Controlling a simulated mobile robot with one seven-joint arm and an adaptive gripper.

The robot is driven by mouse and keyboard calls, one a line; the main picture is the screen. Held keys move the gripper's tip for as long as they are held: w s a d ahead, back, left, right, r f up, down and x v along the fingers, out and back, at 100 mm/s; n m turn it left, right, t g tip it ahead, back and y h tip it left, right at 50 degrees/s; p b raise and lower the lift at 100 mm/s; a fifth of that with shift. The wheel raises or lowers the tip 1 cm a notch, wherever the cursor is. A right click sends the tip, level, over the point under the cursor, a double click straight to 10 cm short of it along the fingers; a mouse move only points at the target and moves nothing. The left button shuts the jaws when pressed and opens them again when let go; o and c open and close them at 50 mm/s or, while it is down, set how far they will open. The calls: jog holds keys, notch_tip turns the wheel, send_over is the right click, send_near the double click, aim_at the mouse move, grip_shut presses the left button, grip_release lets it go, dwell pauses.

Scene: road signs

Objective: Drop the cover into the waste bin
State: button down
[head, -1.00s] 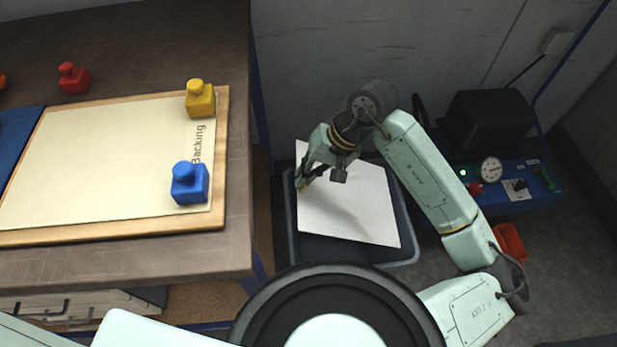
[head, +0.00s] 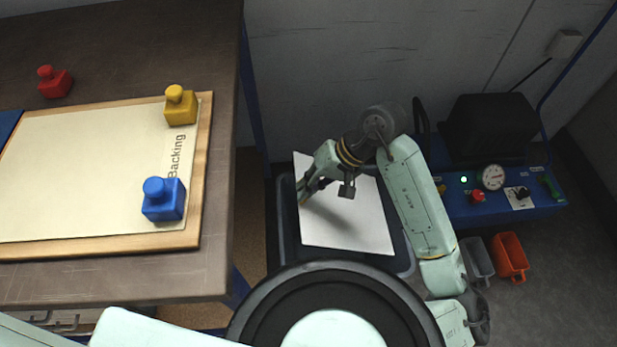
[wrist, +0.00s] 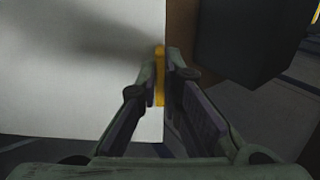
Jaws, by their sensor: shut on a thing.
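The cover is a white sheet (head: 345,215), held over the dark grey waste bin (head: 404,262) on the floor right of the table. My gripper (head: 304,198) is shut on the sheet's left edge. In the wrist view the fingers (wrist: 163,92) close around the edge of the sheet (wrist: 70,65), with a yellow strip (wrist: 160,65) between them. The sheet hides most of the bin's opening. I cannot tell whether the sheet touches the rim.
The table (head: 120,282) at left bears a board with a cream sheet marked Backing (head: 80,170), with a yellow weight (head: 181,106) and a blue weight (head: 164,200) on it. A red weight (head: 55,82) stands behind. A blue machine (head: 500,195) and an orange bin (head: 510,257) are at right.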

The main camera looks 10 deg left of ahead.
notch_tip(320, 180, down, 4)
jog(key=shift+f+b, duration=0.1)
jog(key=shift+b, duration=0.45)
notch_tip(320, 180, down, 5)
jog(key=b, duration=1)
jog(key=shift+f, duration=0.1)
jog(key=c, duration=1.7)
grip_release()
jog(key=shift+o, duration=0.5)
jog(key=o, duration=0.7)
jog(key=shift+o, duration=0.2)
